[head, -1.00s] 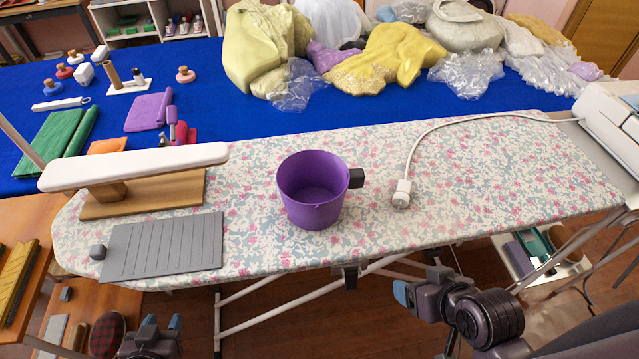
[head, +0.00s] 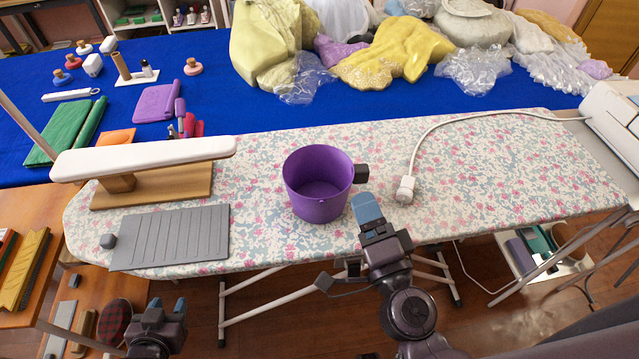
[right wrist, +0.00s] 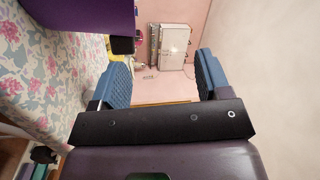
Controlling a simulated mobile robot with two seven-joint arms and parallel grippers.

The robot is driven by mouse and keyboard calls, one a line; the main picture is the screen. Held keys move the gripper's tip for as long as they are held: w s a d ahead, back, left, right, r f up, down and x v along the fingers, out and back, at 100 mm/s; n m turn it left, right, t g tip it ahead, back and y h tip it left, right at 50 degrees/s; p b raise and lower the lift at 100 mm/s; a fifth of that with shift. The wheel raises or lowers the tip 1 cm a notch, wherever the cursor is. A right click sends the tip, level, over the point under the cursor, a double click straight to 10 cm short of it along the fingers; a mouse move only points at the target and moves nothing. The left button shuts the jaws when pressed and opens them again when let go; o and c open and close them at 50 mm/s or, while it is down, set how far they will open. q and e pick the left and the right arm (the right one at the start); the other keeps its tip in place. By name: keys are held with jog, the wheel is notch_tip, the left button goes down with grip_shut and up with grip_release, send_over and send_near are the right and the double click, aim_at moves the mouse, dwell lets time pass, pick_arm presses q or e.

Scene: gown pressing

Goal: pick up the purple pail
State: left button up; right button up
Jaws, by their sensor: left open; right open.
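The purple pail (head: 318,190) stands upright and looks empty on the flowered ironing board (head: 480,190). A dark block-like handle (head: 361,174) sticks out from its right side. My right gripper (head: 367,208) is just right of and in front of the pail, near the board's front edge, apart from the handle. In the right wrist view its blue fingers (right wrist: 160,80) are spread with nothing between them; the pail (right wrist: 85,14) and handle (right wrist: 122,45) show at upper left. My left gripper (head: 167,306) is open and empty, low in front of the board.
A sleeve board (head: 145,157) and a grey ribbed plate (head: 175,238) lie left of the pail. A white corded plug (head: 405,189) lies to its right, its cord running to a white machine (head: 612,120). The board's right part is clear.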

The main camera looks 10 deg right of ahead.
aim_at(364, 179)
jog(key=f+m+h, duration=0.1)
jog(key=m, duration=0.1)
jog(key=f+m+g+h, duration=0.1)
jog(key=m+h, duration=0.1)
jog(key=d+f+m+h, duration=0.1)
jog(key=shift+w+f+m+h, duration=0.2)
jog(key=shift+w+m+h, duration=0.1)
jog(key=shift+m, duration=0.1)
jog(key=shift+w+d, duration=0.1)
jog(key=shift+w, duration=0.1)
jog(key=w, duration=0.4)
jog(key=shift+w+d+p, duration=0.15)
jog(key=shift+p, duration=0.25)
jog(key=shift+w+d+f, duration=0.15)
jog(key=shift+w, duration=1.35)
jog(key=shift+w+d+f, duration=0.15)
jog(key=shift+w, duration=1.35)
jog(key=c, duration=1.1)
jog(key=shift+r, duration=0.1)
